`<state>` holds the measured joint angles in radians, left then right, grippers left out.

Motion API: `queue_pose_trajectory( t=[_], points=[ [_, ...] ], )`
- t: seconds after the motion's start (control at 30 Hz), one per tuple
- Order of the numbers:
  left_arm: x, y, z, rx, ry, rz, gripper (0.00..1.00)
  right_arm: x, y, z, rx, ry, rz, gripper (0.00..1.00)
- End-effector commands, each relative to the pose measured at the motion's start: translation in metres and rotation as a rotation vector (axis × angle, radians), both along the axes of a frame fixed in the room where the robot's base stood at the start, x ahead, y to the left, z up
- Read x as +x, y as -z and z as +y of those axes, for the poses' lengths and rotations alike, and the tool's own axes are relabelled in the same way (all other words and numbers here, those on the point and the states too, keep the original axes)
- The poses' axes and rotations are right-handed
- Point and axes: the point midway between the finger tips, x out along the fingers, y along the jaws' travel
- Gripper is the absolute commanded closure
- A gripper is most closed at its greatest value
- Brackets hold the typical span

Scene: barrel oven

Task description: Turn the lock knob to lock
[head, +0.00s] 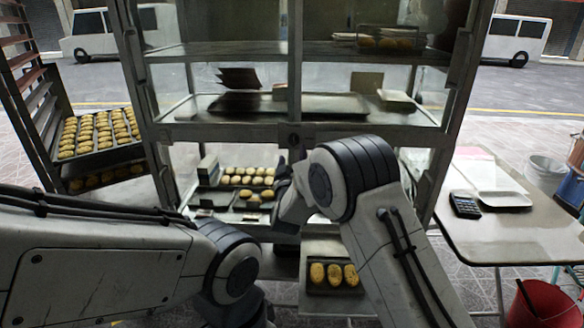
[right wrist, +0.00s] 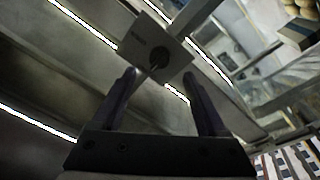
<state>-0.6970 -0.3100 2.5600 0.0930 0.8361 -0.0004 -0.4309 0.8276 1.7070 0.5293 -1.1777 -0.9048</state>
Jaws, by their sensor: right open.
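I see nothing held, and the fingers look apart from the knob. In the head view the right gripper (head: 284,178) is small and dark in front of the cabinet's middle, partly hidden by my wrist. My left gripper is out of view; only its arm shows at lower left.
The glass cabinet (head: 295,73) has shelves with trays and bread. A rack of buns (head: 100,138) stands at left. A side table (head: 520,232) with a calculator (head: 465,207) stands at right, near a red bucket (head: 545,305). A low bun tray (head: 334,290) sits below my right arm.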

Motion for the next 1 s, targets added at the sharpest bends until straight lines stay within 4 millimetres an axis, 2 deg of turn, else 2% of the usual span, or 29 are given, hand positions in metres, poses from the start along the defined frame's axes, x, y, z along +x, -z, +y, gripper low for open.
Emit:
queue_pose_trajectory(
  t=[0.1,0.3,0.7,0.87,0.97,1.0],
  points=[
    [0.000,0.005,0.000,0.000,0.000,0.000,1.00,-0.019,0.004,0.001,-0.001,-0.001,0.001,0.24],
    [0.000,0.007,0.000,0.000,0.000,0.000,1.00,-0.036,0.005,0.001,0.000,0.001,0.000,0.24],
    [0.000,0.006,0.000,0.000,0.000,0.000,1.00,-0.037,0.006,-0.001,0.008,-0.003,0.016,0.24],
    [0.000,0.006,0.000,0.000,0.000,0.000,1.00,-0.043,0.017,-0.023,0.089,-0.053,0.175,0.24],
    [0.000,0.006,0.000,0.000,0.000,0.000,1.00,-0.063,0.035,-0.047,0.183,-0.082,0.371,0.24],
    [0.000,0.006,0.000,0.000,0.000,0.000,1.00,-0.077,0.044,-0.058,0.226,-0.087,0.461,0.24]
  ],
)
